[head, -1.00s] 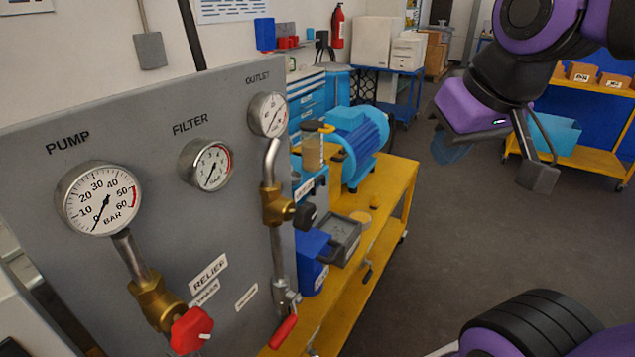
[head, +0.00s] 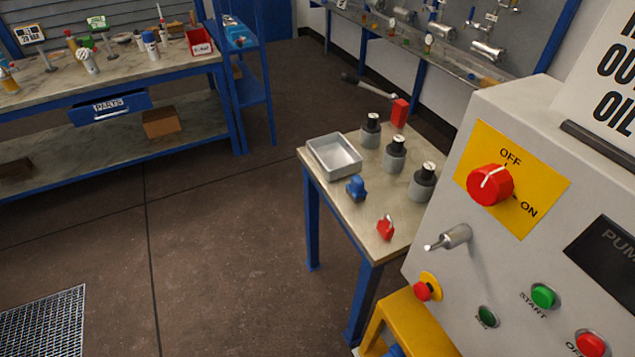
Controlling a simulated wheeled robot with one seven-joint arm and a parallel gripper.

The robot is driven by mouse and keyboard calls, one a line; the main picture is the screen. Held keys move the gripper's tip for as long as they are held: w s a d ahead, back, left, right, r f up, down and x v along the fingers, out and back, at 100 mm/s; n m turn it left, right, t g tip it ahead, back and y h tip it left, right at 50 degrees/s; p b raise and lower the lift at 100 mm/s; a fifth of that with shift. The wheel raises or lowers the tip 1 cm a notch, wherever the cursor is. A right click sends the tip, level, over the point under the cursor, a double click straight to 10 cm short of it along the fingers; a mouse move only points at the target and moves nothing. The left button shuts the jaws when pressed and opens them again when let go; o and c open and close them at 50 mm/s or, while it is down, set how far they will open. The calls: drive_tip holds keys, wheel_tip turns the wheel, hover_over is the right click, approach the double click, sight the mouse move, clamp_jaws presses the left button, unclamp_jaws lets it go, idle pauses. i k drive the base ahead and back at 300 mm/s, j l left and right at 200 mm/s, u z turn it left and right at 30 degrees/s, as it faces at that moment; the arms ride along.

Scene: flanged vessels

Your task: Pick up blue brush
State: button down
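I cannot make out a blue brush for certain. A small blue object (head: 356,188) stands on the front part of a small table (head: 375,210) with blue legs; its shape is too small to tell. A blue and white item (head: 150,44) stands among tools on the workbench at the upper left; it looks like a can or bottle. My gripper is not in the current head view.
The small table also holds a metal tray (head: 335,157), three grey, black-topped cylinders (head: 394,155) and a red item (head: 386,228). A control panel (head: 480,235) fills the right. A workbench (head: 120,75) stands upper left. Floor (head: 215,235) between is clear.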

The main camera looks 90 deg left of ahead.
sight(356, 189)
drive_tip(key=u, duration=2.55)
drive_tip(key=z, duration=2.85)
drive_tip(key=u, duration=2.7)
drive_tip(key=i+j+u, duration=0.15)
